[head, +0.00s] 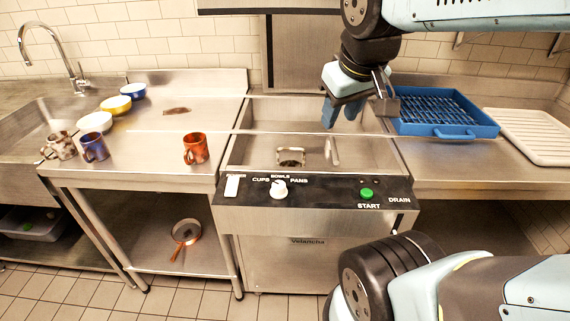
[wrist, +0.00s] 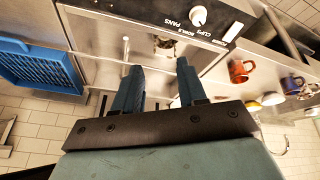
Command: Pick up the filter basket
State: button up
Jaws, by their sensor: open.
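What looks like the filter basket (head: 291,163) sits low in the open steel basin of the dishwasher (head: 250,150). It is small and dark with a pale squared handle standing over it. In the wrist view it (wrist: 165,44) shows beyond my fingertips, small and partly unclear. My gripper (head: 339,120) is open and empty, its blue fingers pointing down above the back right of the basin. It is above and apart from the basket. In the wrist view my gripper (wrist: 158,68) has a clear gap between its fingers.
A pale upright bar (head: 332,150) stands in the basin to the basket's right. A blue rack (head: 465,131) and a white tray (head: 545,150) lie on the right counter. An orange mug (head: 195,148) stands on the left table near the basin, with other mugs and bowls farther left.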

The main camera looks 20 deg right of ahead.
jog(key=w+f+n+g+h, duration=0.3)
jog(key=w+f+n, duration=0.25)
jog(key=n, duration=0.55)
jog(key=n+t+h, duration=0.3)
jog(key=n+h, duration=0.6)
jog(key=n, duration=2.3)
send_near(293, 149)
jog(key=v, duration=0.4)
jog(key=shift+s+r, duration=0.1)
jog(key=shift+r, duration=0.15)
jog(key=shift+d+f, duration=0.1)
jog(key=shift+f, duration=0.05)
jog(key=x, duration=1.3)
jog(key=shift+d+f, duration=0.15)
jog(key=shift+f, duration=0.1)
grip_shut()
